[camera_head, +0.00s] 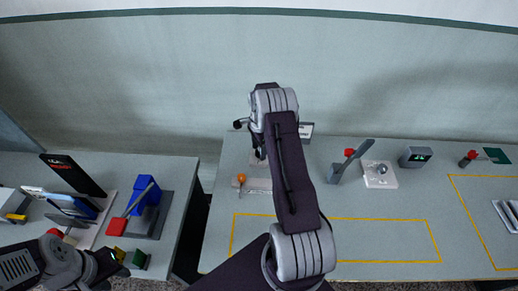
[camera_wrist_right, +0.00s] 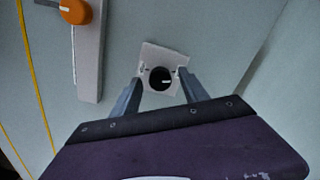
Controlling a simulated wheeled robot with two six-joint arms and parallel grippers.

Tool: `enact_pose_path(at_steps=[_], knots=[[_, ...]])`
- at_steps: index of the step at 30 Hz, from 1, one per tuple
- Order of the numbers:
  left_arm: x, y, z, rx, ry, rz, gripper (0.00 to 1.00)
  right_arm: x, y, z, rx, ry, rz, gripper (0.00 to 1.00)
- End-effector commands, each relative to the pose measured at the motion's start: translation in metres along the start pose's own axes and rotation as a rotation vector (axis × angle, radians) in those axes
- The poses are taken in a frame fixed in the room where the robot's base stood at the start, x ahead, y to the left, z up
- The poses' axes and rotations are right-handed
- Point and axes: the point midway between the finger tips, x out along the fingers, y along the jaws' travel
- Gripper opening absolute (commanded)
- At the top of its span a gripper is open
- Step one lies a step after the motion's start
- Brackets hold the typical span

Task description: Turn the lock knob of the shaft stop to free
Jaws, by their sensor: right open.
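The lock knob (camera_wrist_right: 161,80) is a black round knob with a light pointer line, on a pale square plate (camera_wrist_right: 152,55) with small marks. In the right wrist view the fingers of my right gripper (camera_wrist_right: 160,80) are apart, one on each side of the knob. Whether they are level with it or above it I cannot tell. In the head view my right arm hides most of the knob area. An orange knob (camera_head: 241,178) sits on a grey bar in front; it also shows in the wrist view (camera_wrist_right: 75,11). My left gripper (camera_head: 108,264) is at the lower left, its jaws unclear.
Right of my arm are a grey lever stand (camera_head: 350,160), a white plate with a round knob (camera_head: 380,173) and a dark box with green lights (camera_head: 415,156). The yellow-outlined area (camera_head: 385,241) looks clear.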

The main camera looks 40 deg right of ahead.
Motion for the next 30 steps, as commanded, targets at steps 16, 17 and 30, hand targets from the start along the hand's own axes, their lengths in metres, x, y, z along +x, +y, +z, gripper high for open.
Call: enact_pose_path(at_steps=[16,17,30], knots=[[0.0001,0.0000,0.0000,0.000,0.000,0.000,0.36,-0.0005,0.0000,0.0000,-0.014,0.000,0.000,0.00],[0.0001,0.0000,0.0000,0.000,0.000,0.000,0.36,-0.0006,0.0000,0.0000,-0.020,0.000,0.000,0.00],[-0.0008,0.0000,-0.0001,0.000,0.000,0.000,0.36,-0.0010,-0.0004,-0.0001,-0.313,0.000,0.000,0.00]])
